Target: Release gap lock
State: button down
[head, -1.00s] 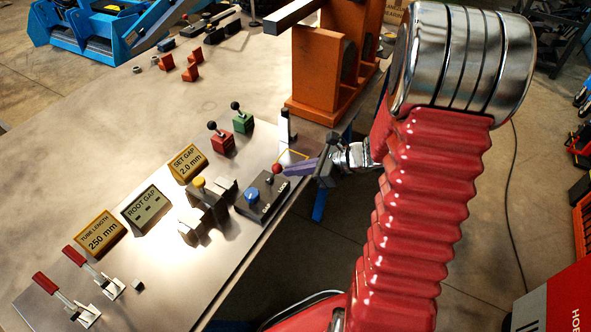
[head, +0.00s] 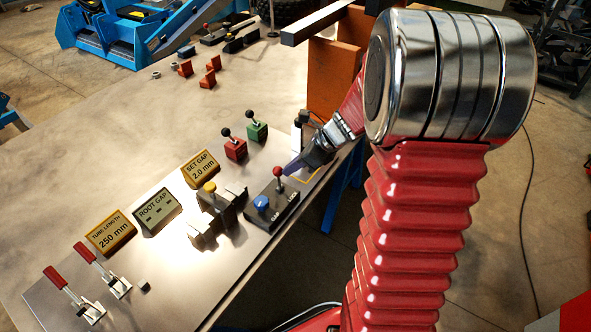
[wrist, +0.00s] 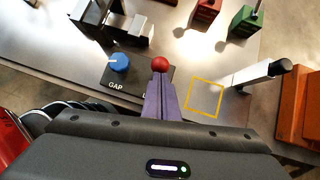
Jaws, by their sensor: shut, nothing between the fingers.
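The black gap box (head: 266,218) sits near the table's right edge, with a blue knob (head: 261,203) marked GAP and a red-balled lock lever (head: 278,171). My gripper (head: 288,169) is shut and empty, its purple fingertips right beside the red ball. In the wrist view the fingertips (wrist: 160,80) lie just below the red ball (wrist: 159,64), with the blue knob (wrist: 120,63) to their left. I cannot tell whether they touch the lever. The fingers cover part of the box and its second label.
A yellow square outline (wrist: 205,97) and a black-tipped post (wrist: 265,73) lie right of my fingers. Red (head: 235,149) and green (head: 257,131) lever blocks stand behind the box. A yellow-knobbed clamp (head: 210,188) stands left of it. An orange stand (head: 330,80) is at the back.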

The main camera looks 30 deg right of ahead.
jog(key=shift+w+a+r, duration=0.15)
jog(key=shift+w+a, duration=0.25)
jog(key=shift+w, duration=0.35)
jog(key=shift+w+a+r, duration=0.1)
jog(key=shift+w+a, duration=0.35)
jog(key=shift+w, duration=0.25)
jog(key=shift+w+a+r, duration=0.15)
jog(key=shift+w+a, duration=0.25)
jog(key=shift+w, duration=0.35)
jog(key=shift+a, duration=0.1)
jog(key=shift+s+d+r, duration=0.2)
jog(key=shift+d+r, duration=0.1)
jog(key=shift+r, duration=0.05)
jog(key=s+d+r, duration=0.2)
jog(key=d+r, duration=0.1)
jog(key=r, duration=0.8)
jog(key=shift+s+d+r, duration=0.2)
jog(key=shift+d, duration=0.15)
